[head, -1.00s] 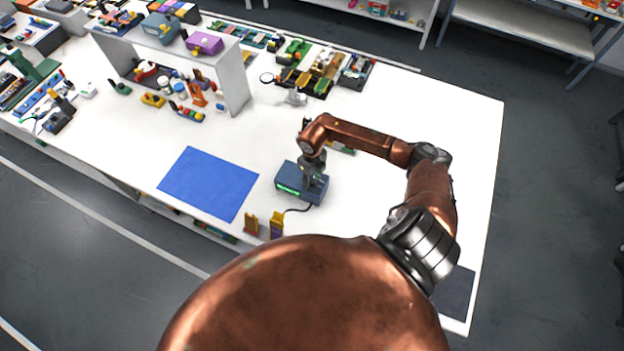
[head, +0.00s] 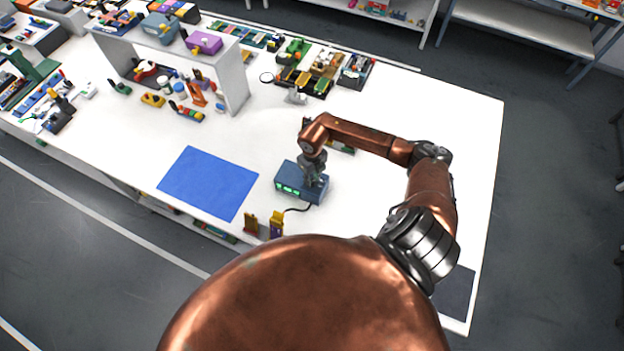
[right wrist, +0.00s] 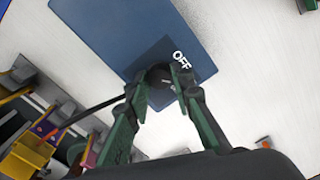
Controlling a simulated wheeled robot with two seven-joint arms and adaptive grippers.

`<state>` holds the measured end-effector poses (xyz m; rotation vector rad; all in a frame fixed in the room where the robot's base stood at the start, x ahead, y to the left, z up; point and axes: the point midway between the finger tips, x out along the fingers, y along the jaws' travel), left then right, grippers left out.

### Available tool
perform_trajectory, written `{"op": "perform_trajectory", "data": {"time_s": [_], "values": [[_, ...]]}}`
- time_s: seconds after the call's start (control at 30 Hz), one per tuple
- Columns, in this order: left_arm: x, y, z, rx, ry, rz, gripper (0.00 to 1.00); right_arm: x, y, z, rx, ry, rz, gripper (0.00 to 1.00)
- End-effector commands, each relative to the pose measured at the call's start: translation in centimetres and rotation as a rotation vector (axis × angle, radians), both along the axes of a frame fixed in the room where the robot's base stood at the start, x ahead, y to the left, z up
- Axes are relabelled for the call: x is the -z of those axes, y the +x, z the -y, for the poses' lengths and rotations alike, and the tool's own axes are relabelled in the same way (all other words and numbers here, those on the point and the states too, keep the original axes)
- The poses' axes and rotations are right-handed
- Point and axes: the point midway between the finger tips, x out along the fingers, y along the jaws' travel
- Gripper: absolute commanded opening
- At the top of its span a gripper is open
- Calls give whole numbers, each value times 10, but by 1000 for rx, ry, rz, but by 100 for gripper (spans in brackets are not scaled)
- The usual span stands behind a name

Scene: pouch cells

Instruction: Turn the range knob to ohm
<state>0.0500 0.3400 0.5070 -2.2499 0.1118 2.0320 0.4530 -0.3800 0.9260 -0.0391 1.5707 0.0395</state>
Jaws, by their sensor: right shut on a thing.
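The meter is a blue box (head: 289,186) on the white table, with a lit green display (head: 288,190) on its front side. In the right wrist view the box (right wrist: 120,30) fills the upper middle, with the white word OFF (right wrist: 181,60) beside a dark round knob (right wrist: 160,80). My right gripper (head: 313,180) is over the top of the box. In the right wrist view its two fingers (right wrist: 160,84) are shut on the knob, one on each side. The knob's pointer and any ohm mark cannot be made out. My left gripper is not in view.
A blue mat (head: 208,183) lies left of the meter. Two small probe holders (head: 276,225) stand near the front edge, with a black cable running to the meter. A white shelf (head: 232,85) and several small parts stand at the back.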

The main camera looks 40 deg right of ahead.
Motion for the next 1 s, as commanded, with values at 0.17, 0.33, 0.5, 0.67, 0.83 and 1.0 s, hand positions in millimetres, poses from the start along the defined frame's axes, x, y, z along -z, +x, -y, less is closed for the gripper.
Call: {"op": "perform_trajectory", "data": {"time_s": [0.17,0.33,0.5,0.67,0.83,1.0], "values": [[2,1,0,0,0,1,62,1,0,1,135,-2,0,0],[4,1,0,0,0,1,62,0,1,1,284,-1,1,0],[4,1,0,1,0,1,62,0,1,0,422,-1,2,0],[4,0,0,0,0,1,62,0,1,0,532,-1,2,0],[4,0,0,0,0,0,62,0,1,0,617,0,3,0],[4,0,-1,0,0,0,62,0,1,1,666,0,3,0]]}}
